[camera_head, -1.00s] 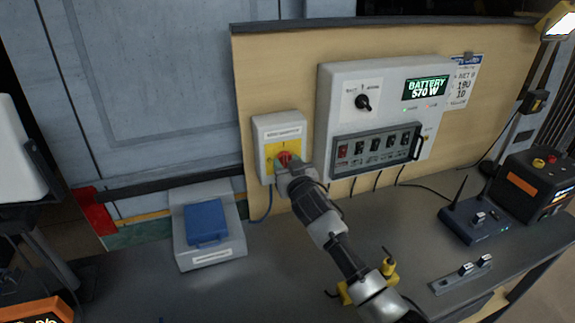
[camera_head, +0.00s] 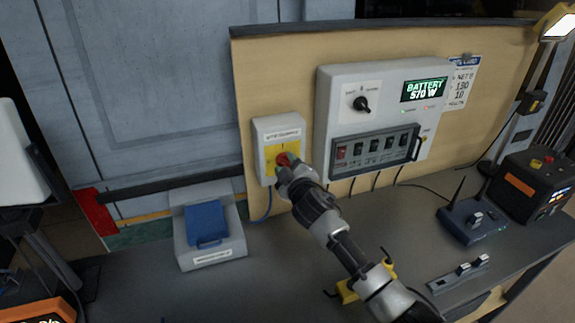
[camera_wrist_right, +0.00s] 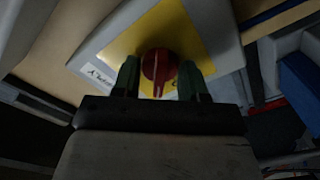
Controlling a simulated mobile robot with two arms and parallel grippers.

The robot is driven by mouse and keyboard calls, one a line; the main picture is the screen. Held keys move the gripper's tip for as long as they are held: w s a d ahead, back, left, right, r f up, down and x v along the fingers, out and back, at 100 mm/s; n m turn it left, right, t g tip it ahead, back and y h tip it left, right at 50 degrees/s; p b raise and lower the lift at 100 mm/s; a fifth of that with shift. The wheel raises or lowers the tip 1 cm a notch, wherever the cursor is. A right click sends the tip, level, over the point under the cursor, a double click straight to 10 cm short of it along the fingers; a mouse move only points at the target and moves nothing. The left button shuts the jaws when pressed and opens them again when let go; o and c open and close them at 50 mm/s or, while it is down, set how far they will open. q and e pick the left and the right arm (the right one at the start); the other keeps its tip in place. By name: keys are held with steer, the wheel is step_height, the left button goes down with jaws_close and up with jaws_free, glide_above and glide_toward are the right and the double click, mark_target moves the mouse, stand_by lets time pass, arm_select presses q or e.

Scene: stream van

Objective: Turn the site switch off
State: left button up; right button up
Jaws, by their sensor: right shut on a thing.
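The site switch (camera_head: 262,138) is a white box with a yellow plate and a red rotary knob (camera_head: 284,158), mounted on the wooden panel. My right gripper (camera_head: 286,164) is at the front of the knob. In the right wrist view, the green fingertips of the gripper (camera_wrist_right: 157,78) stand on either side of the red knob (camera_wrist_right: 160,66), shut on it. A pale line on the knob's face runs toward the gripper in that view. The box's label is too small to read surely. My left gripper is out of view.
A grey control box (camera_head: 350,85) with a display reading "BATTERY 570 W" hangs right of the switch. A blue-lidded grey box (camera_head: 208,254) sits on the bench at lower left. A blue radio unit (camera_head: 470,226) and black box (camera_head: 540,190) stand at right.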

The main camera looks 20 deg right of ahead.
steer(key=n, duration=0.4)
steer(key=shift+n+p, duration=0.3)
steer(key=shift+p, duration=0.05)
steer(key=shift+r+n+p, duration=0.1)
steer(key=shift+n+p, duration=0.2)
steer(key=shift+n, duration=1.6)
steer(key=o, duration=0.9)
steer(key=s+b, duration=0.1)
steer(key=s, duration=0.9)
steer(key=shift+s+d+b, duration=0.2)
steer(key=shift+s+b, duration=0.1)
steer(key=shift+s, duration=0.1)
